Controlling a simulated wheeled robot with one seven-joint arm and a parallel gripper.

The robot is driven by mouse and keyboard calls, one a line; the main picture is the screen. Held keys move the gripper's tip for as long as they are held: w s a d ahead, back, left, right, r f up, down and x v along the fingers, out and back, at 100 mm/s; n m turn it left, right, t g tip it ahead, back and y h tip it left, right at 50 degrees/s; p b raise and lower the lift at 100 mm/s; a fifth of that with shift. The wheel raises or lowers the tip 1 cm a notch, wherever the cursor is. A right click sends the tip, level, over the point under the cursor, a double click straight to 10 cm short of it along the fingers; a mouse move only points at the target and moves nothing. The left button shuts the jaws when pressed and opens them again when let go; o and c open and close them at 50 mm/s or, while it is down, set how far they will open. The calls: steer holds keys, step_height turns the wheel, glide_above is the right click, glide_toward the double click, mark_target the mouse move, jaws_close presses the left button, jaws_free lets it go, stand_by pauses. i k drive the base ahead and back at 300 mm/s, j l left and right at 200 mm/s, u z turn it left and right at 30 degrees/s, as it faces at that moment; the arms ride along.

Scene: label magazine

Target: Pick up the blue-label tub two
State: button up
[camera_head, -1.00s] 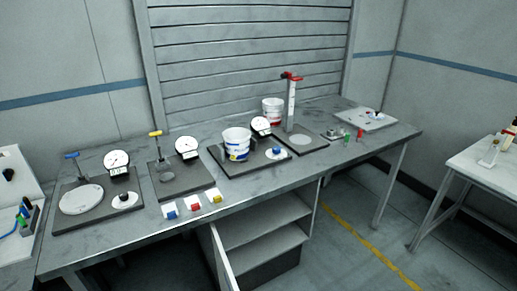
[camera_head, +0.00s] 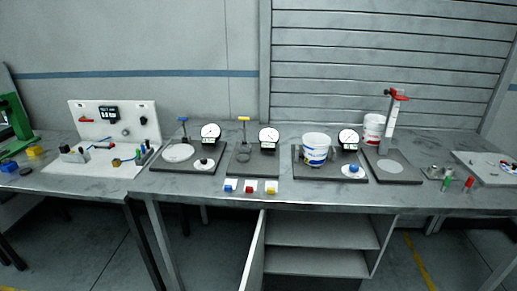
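A white tub with blue marking (camera_head: 316,150) stands upright on a dark base plate, right of the middle of the bench. It may be two nested tubs; I cannot tell at this size. A small yellow mark also shows on its side. A second white tub with red marking (camera_head: 373,130) stands behind it to the right, partly hidden by a red-topped upright post. My gripper is not in view.
The grey bench (camera_head: 215,191) carries several dial gauges, one (camera_head: 348,138) just right of the blue-marked tub. A blue-knobbed white disc (camera_head: 353,170) sits in front. Small coloured blocks (camera_head: 249,188) lie near the front edge. An open cabinet (camera_head: 320,232) is below.

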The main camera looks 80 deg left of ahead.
mark_target(315, 150)
steer(key=i+j+u, duration=0.2)
steer(key=u, duration=0.25)
steer(key=i+j+u, duration=0.15)
steer(key=u, duration=0.3)
steer(key=i+u, duration=0.3)
steer(key=u, duration=0.15)
steer(key=i+u, duration=0.25)
steer(key=u, duration=0.15)
steer(key=i+l+u, duration=0.1)
steer(key=u, duration=0.35)
steer(key=i+l+u, duration=0.25)
steer(key=u, duration=0.2)
steer(key=i+j+u, duration=0.25)
steer(key=i+u, duration=0.2)
steer(key=i, duration=0.2)
steer(key=i+u, duration=0.45)
steer(key=i, duration=0.2)
